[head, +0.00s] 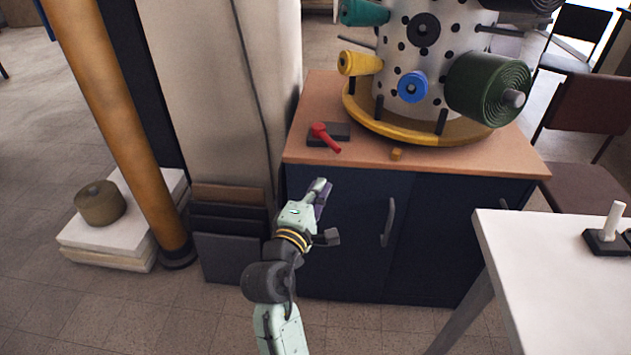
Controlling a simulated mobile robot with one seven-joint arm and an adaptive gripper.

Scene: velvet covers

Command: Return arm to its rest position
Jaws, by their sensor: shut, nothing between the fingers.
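My gripper (321,187) is at the end of my pale green and dark grey arm, in the middle of the head view. It is shut and holds nothing. It is in front of the dark blue cabinet (345,265), a little below the front edge of its wooden top. I cannot tell how far the fingertips are from the cabinet door.
The wooden top bears a perforated white drum (433,50) with coloured rolls and a red-handled switch (325,135). A white table (560,290) stands at right. An orange pillar (120,120) and dark panels (230,257) are left. Floor shows at lower left.

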